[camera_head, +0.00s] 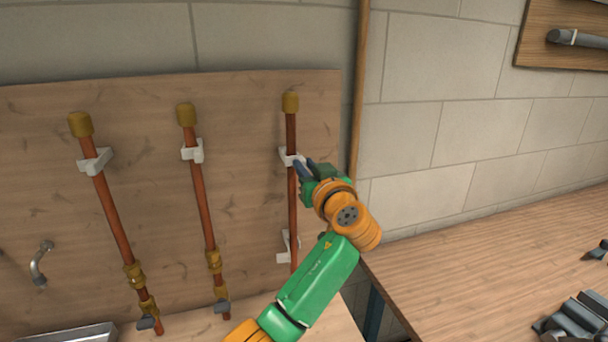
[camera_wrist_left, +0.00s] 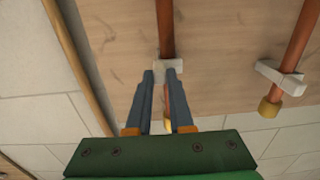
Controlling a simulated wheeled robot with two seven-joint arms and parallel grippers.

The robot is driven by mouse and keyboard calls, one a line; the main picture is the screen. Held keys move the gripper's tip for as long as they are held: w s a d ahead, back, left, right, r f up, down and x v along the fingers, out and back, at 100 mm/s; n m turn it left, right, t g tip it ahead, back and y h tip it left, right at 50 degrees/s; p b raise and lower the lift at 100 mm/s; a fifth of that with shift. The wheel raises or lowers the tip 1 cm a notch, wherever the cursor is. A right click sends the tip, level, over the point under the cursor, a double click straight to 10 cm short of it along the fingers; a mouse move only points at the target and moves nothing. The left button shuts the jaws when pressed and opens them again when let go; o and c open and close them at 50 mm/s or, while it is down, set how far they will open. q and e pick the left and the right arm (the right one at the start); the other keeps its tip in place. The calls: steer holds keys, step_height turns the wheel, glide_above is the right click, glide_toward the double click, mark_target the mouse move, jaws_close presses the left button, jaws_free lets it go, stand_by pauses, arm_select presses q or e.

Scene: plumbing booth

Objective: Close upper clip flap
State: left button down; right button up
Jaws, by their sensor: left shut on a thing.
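The upper clip (camera_head: 287,156) is a small white clip around the right-hand copper pipe (camera_head: 292,208), below its brass end cap (camera_head: 290,101). My left gripper (camera_head: 304,167) reaches it from the right and is shut on it. In the left wrist view the dark fingertips (camera_wrist_left: 162,78) lie at the white clip (camera_wrist_left: 160,66), with the copper pipe (camera_wrist_left: 165,30) running beyond. The fingers hide part of the clip, so I cannot tell how its flap stands. My right gripper is not in view.
A lower white clip (camera_head: 285,252) sits further down the same pipe. Two more copper pipes (camera_head: 112,215) (camera_head: 202,205) with white clips stand to the left on the wooden board (camera_head: 250,140). A wooden bench (camera_head: 480,250) with grey pipe parts (camera_head: 578,318) is at the right.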

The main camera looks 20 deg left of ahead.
arm_select(q)
steer(key=c, duration=0.8)
jaws_free()
steer(key=b+v, duration=0.4)
steer(key=v, duration=0.3)
